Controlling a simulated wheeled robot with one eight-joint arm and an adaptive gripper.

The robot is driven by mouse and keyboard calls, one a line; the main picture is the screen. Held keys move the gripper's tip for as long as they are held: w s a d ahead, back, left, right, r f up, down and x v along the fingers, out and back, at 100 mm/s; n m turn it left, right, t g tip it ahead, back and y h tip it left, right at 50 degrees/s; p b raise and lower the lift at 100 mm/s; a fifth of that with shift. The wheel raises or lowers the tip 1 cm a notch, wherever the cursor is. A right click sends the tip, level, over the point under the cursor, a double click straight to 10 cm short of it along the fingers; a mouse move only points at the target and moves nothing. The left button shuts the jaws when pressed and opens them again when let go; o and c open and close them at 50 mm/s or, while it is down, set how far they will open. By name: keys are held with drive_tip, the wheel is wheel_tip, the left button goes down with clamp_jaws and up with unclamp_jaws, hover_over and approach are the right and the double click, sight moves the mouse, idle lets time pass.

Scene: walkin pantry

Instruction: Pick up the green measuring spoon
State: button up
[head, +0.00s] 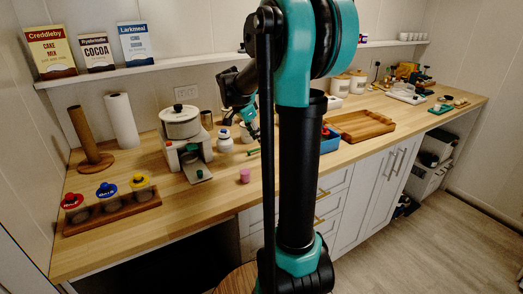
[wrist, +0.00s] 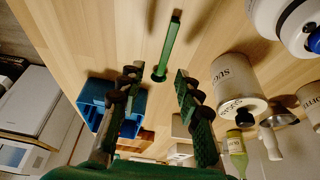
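The green measuring spoon (wrist: 168,48) lies on the wooden counter in the wrist view, its long handle pointing up and its small round end nearest my gripper. In the head view it shows as a short green strip (head: 253,152) on the counter, left of my arm. My gripper (wrist: 157,82) is open and empty, its two fingers apart on either side of the line of the spoon, with the spoon beyond the fingertips. In the head view my gripper (head: 249,127) hangs above the counter near the spoon, its fingertips hard to make out.
A blue bin (wrist: 98,92) stands left of the fingers in the wrist view, and a sugar canister (wrist: 236,82) to the right. In the head view a white appliance (head: 183,150), a pink cup (head: 245,175) and a wooden tray (head: 360,126) stand around. Bare counter surrounds the spoon.

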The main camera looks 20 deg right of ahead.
sight(261, 150)
drive_tip(key=shift+w+x, duration=0.1)
drive_tip(key=shift+x, duration=1.2)
drive_tip(key=shift+w+x, duration=0.15)
drive_tip(key=shift+x, duration=1.1)
drive_tip(key=shift+f, duration=0.1)
clamp_jaws()
